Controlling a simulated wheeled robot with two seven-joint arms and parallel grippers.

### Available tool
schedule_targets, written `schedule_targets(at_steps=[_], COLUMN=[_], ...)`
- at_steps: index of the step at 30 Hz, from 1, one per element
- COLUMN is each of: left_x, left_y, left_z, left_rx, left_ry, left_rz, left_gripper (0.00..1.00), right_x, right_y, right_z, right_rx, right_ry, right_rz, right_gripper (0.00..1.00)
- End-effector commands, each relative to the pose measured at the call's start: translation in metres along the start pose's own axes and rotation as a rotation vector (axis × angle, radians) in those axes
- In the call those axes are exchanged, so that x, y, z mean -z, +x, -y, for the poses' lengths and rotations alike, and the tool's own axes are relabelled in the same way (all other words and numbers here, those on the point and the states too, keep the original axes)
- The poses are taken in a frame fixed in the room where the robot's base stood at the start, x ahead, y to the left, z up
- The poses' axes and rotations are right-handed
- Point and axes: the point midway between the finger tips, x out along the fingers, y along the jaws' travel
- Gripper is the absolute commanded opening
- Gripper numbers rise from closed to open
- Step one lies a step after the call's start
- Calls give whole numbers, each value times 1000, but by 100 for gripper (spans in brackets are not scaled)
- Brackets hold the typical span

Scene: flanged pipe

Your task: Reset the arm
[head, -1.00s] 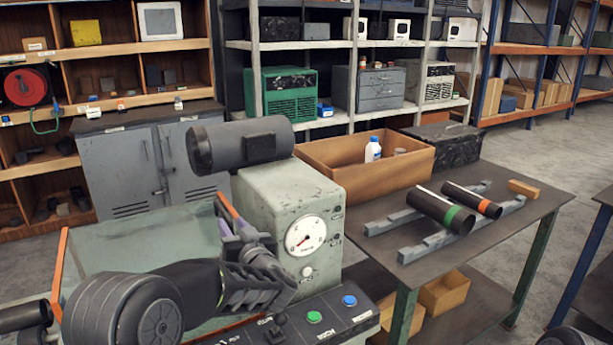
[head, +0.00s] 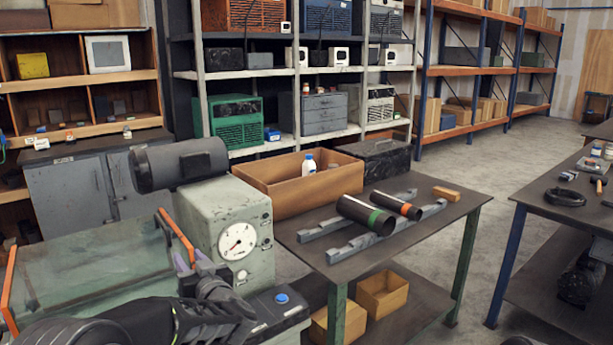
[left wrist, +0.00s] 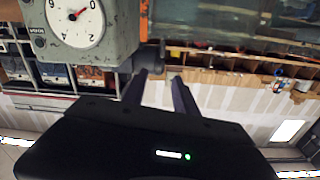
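My left gripper (head: 192,260) is low in the head view, in front of the grey-green machine (head: 228,215) with its round white dial (head: 237,241). In the left wrist view its two fingers (left wrist: 160,90) stand apart with nothing between them, so it is open and empty. The machine's dial also shows there at the upper left (left wrist: 75,20). Two dark pipes, one with a green band (head: 366,215) and one with an orange band (head: 393,206), lie on grey rails on the table. My right gripper is not in view.
The dark table (head: 430,235) also holds an open cardboard box (head: 262,190), a black case (head: 376,158) and a small wooden block (head: 446,193). A second bench (head: 545,208) with tools stands at the right. Grey floor lies between the two.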

Motion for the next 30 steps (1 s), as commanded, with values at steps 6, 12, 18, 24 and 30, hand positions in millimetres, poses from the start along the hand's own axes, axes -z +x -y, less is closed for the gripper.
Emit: schedule_targets(at_steps=[6, 12, 18, 24, 30], left_x=[-16, -52, -121, -239, -356], left_y=[-8, -32, -74, -154, -270], left_z=[-29, -66, -98, -110, -79], left_rx=[-124, -275, -440, -615, -731], left_ry=[-97, -137, -147, -120, -66], left_rz=[37, 115, 271, 572, 954], left_gripper=[34, 34, 34, 34, 34], right_x=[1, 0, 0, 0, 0], right_y=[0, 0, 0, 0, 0], right_z=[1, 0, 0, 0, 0], right_rx=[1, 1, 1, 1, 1], right_ry=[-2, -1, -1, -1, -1], right_rz=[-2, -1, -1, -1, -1], right_gripper=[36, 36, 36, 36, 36])
